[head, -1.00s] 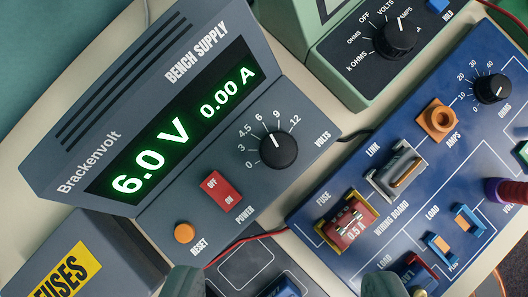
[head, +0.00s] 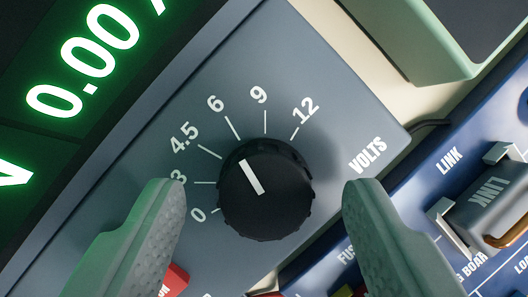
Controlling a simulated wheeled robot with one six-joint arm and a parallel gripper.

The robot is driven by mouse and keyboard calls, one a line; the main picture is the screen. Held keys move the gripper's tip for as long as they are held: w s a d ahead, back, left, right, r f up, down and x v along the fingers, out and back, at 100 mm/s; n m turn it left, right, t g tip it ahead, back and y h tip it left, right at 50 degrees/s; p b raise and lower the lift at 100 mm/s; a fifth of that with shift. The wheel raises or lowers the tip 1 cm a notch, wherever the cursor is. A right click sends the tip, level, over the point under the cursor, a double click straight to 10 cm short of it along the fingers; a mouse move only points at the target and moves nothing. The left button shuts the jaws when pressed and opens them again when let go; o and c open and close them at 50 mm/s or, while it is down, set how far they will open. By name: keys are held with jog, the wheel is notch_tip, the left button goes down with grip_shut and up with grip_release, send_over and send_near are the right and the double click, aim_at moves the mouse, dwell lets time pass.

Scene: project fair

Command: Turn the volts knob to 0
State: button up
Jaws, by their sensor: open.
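The volts knob (head: 266,205) is a black ridged dial near the middle of the head view, on the grey bench supply panel (head: 330,120). Its white pointer aims up and left, closest to the 6 mark. The scale around it reads 0, 3, 4.5, 6, 9 and 12. My gripper (head: 262,187) is open, with one pale green finger on the left of the knob and one on the right. A gap shows between each finger and the knob. The left finger partly covers the 3 label.
The green-lit display (head: 90,70) is cut off at upper left. A red switch (head: 173,280) is partly hidden by my left finger. The blue wiring board (head: 440,185) with its grey link (head: 490,208) lies at right. A green meter (head: 440,50) stands at upper right.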

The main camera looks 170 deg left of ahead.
jog(key=shift+w+d+f, duration=0.1)
jog(key=shift+w+f, duration=0.1)
jog(key=shift+f, duration=0.3)
jog(key=c, duration=1)
jog(key=shift+o, duration=0.2)
